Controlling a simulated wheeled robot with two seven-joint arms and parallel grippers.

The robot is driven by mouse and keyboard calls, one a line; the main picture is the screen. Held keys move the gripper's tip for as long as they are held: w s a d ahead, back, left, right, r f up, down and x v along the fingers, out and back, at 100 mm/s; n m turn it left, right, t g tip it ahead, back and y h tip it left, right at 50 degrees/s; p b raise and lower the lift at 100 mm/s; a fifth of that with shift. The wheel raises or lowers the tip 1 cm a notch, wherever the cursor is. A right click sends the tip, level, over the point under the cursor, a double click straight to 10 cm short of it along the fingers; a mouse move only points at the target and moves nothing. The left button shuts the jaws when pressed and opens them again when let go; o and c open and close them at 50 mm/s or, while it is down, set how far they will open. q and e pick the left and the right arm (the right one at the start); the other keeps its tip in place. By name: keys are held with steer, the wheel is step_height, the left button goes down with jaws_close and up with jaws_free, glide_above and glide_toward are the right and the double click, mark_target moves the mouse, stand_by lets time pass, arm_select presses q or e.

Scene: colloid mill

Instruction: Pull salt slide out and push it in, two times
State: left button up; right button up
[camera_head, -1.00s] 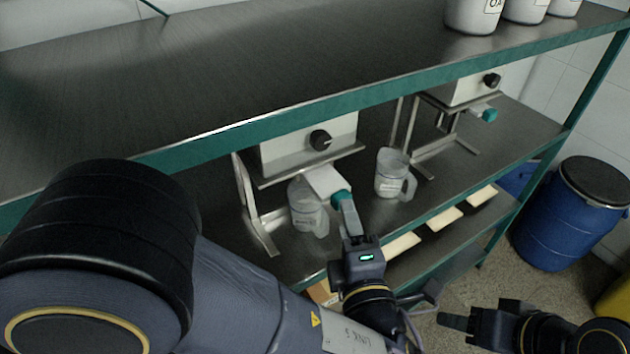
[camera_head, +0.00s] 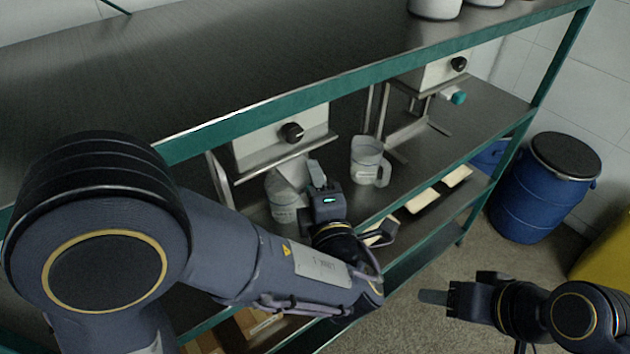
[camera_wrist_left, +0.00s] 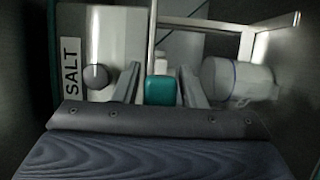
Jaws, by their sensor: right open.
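The salt machine (camera_head: 262,148) is a white box with a black knob, under the top shelf. Its SALT label (camera_wrist_left: 71,62) shows in the left wrist view. The salt slide's teal handle (camera_wrist_left: 160,90) lies between the fingers of my left gripper (camera_wrist_left: 160,70), with a narrow gap on each side. My left gripper (camera_head: 317,168) is at the front of the machine in the head view and hides the handle there. How far out the slide stands is unclear. My right gripper (camera_head: 438,297) is open and empty, away from the shelf at lower right.
A jug (camera_head: 283,203) stands below the salt machine, close to my left gripper. A second jug (camera_head: 366,160) stands to its right. A second machine (camera_head: 440,72) with a teal handle (camera_head: 457,97) is further right. A blue barrel (camera_head: 545,195) stands on the floor.

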arm_select(q)
jaws_close()
steer(key=shift+s+d+r+p, duration=0.1)
steer(key=shift+s+d+p, duration=0.1)
steer(key=shift+p, duration=0.65)
steer(key=shift+o, duration=1.4)
jaws_free()
steer(key=b+v, duration=0.1)
steer(key=v, duration=0.7)
steer(key=shift+w+a, duration=0.1)
